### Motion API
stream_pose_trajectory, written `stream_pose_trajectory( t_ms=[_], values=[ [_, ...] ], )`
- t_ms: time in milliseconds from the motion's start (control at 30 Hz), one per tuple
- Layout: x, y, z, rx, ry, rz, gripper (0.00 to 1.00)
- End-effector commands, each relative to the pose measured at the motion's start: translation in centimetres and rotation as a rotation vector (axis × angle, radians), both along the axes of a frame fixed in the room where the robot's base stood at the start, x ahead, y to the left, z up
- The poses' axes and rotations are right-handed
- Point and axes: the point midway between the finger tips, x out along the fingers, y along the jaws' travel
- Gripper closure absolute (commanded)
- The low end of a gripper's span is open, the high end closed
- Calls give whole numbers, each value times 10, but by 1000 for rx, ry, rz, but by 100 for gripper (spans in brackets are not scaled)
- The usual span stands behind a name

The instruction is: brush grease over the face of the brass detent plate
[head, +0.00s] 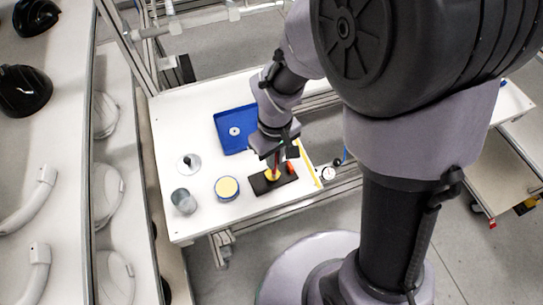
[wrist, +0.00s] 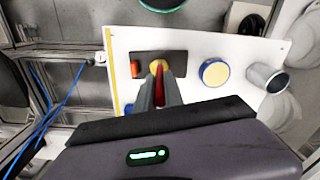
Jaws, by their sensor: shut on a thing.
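The brass detent plate (head: 271,174) is a small yellow round face on a dark flat base (head: 260,186). It also shows in the wrist view (wrist: 156,65), partly hidden by my fingers. My gripper (head: 276,155) is shut on a slim red-handled brush (wrist: 160,91), pointing down over the plate. The brush tip is too small to see, so I cannot tell whether it touches the face. The grease tin (head: 227,188), blue-sided with a pale yellow top, stands left of the base; in the wrist view (wrist: 214,72) it is on the right.
An orange-red block (head: 291,168) sits at the base's right end. A grey metal cup (head: 184,201) and a round disc with a knob (head: 189,163) stand further left. A blue tray (head: 229,117) lies behind. A yellow strip (head: 308,165) runs along the white table's right edge.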

Motion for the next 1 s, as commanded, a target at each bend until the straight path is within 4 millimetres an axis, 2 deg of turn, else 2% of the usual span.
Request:
stream_pose_trajectory(
  t_ms=[433,1000],
  values=[
    [1,-5,4,-1,1,0,100],
    [1,-4,68,1,-1,0,100]
  ],
)
